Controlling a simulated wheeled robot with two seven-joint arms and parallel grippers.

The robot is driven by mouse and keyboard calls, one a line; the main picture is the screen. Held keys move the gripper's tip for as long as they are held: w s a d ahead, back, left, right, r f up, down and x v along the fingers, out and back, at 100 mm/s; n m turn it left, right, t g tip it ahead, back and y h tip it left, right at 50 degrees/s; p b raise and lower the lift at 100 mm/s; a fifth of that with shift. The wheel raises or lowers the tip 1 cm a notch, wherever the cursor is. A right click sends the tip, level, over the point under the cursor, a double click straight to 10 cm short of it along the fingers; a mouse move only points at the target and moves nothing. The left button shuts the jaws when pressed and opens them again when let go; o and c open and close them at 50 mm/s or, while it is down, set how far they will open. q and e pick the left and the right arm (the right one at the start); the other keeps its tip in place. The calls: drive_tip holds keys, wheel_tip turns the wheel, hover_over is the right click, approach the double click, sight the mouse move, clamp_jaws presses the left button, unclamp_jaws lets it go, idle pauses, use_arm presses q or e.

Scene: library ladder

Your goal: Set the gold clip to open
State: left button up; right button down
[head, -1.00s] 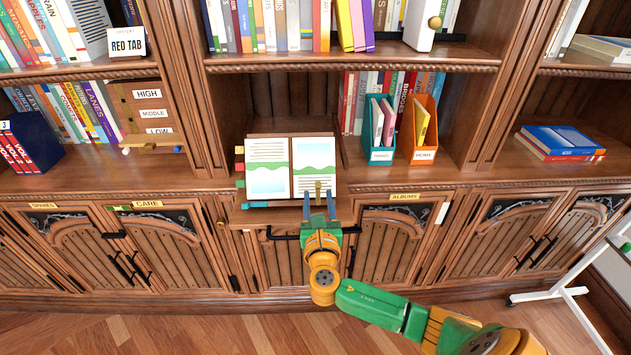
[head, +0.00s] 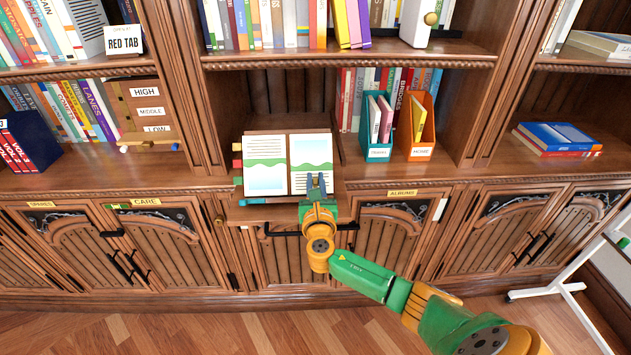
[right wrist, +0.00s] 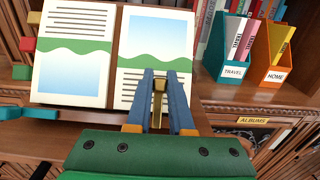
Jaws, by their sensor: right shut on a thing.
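The gold clip (right wrist: 158,97) stands between the two blue fingers of my right gripper (right wrist: 160,78) in the right wrist view, at the lower part of the open book's right page (right wrist: 158,50). My right gripper (head: 316,182) is shut on the clip, and the fingers hide much of it in the head view. Which setting the clip is in cannot be told. The open book (head: 266,166) rests on a stand on the pull-out shelf, with coloured tabs (head: 237,163) along its left side. My left gripper is not in view.
A teal TRAVEL file box (head: 377,143) and an orange HOME file box (head: 415,140) stand right of the book. Cabinet doors with dark handles lie below. A white ladder-like frame (head: 565,285) stands at the far right. The shelf left of the book is partly clear.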

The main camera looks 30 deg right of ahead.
sight(332, 190)
drive_tip(key=shift+d, duration=0.1)
drive_tip(key=m+g+h, duration=0.1)
drive_tip(key=m, duration=0.1)
drive_tip(key=d+m+g+h, duration=0.1)
drive_tip(key=m, duration=0.1)
drive_tip(key=s+m, duration=0.1)
drive_tip(key=m, duration=0.1)
drive_tip(key=shift+d+f+m+g+h+b, duration=0.2)
drive_tip(key=shift+m+g+h+b, duration=0.1)
drive_tip(key=shift+g+h+b, duration=0.1)
drive_tip(key=m+g, duration=0.2)
drive_tip(key=m, duration=0.1)
drive_tip(key=s+m+h, duration=0.1)
drive_tip(key=shift+s+d+f+m+g, duration=0.1)
drive_tip(key=shift+d+f+m+g, duration=0.2)
drive_tip(key=shift+d+m+g, duration=0.1)
drive_tip(key=m, duration=0.1)
drive_tip(key=m+g, duration=0.1)
drive_tip(key=s+f+m+g, duration=0.1)
drive_tip(key=m, duration=0.1)
drive_tip(key=shift+d, duration=0.15)
drive_tip(key=shift+s+f+m+g+y, duration=0.2)
drive_tip(key=shift+m+g, duration=0.3)
drive_tip(key=shift+m, duration=0.25)
drive_tip(key=shift+s+f+m+g+y, duration=0.15)
drive_tip(key=shift+f+m+g, duration=0.1)
drive_tip(key=shift+m+g, duration=0.4)
drive_tip(key=shift+s+f+m+g+y, duration=0.2)
drive_tip(key=shift+m+g, duration=0.15)
drive_tip(key=shift+m, duration=0.55)
